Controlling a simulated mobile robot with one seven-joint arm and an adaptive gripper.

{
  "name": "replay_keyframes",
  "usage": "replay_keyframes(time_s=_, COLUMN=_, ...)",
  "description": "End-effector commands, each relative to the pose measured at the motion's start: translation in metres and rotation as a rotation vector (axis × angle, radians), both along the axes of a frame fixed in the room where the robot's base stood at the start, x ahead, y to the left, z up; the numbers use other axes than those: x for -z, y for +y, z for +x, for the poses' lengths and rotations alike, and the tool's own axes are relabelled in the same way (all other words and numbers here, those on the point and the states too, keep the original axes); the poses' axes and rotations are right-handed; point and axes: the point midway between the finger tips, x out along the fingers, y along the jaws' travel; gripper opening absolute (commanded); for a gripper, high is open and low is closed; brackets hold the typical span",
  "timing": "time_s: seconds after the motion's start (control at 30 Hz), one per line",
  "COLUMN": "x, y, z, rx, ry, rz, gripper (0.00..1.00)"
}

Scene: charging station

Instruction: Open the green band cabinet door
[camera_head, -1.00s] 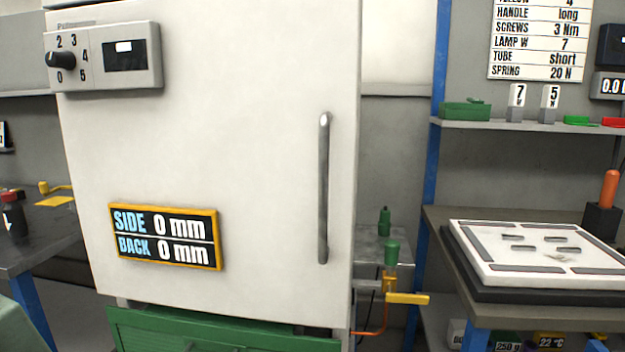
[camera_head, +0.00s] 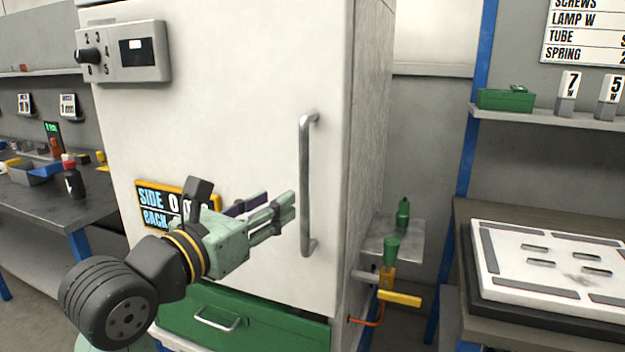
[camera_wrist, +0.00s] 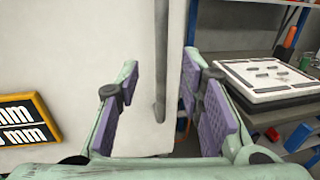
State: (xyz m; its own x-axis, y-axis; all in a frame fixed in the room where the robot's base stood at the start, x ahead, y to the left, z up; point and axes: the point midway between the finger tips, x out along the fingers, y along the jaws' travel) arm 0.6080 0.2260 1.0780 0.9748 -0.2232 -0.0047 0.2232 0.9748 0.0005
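A tall white cabinet door (camera_head: 235,105) fills the middle of the head view and looks shut. A green drawer front (camera_head: 240,318) sits below it; I see no green band on the door itself. A vertical grey bar handle (camera_head: 305,185) is at the door's right edge. My gripper (camera_head: 280,203) is in front of the door, just left of the handle, with its fingers towards it. In the wrist view the gripper (camera_wrist: 162,66) is open and empty. The handle (camera_wrist: 161,65) shows between the fingers, seemingly beyond the tips; contact is not visible.
A dial panel (camera_head: 122,51) and a SIDE/BACK sign (camera_head: 155,200), partly hidden by my arm, are on the door. Right of the cabinet are a small grey ledge with green-topped parts (camera_head: 402,215), a yellow lever (camera_head: 399,298) and a bench with a white board (camera_head: 550,262).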

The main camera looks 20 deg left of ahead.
Motion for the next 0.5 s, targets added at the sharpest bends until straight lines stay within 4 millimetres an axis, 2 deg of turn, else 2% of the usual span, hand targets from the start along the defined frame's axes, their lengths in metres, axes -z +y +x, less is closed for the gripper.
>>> replay_keyframes(time_s=0.3, x=-0.003, y=-0.016, z=0.058, rx=0.009, ry=-0.001, rz=-0.003, gripper=0.35)
replay_keyframes(time_s=0.5, x=-0.002, y=-0.022, z=0.085, rx=0.007, ry=-0.003, rz=-0.004, gripper=0.35)
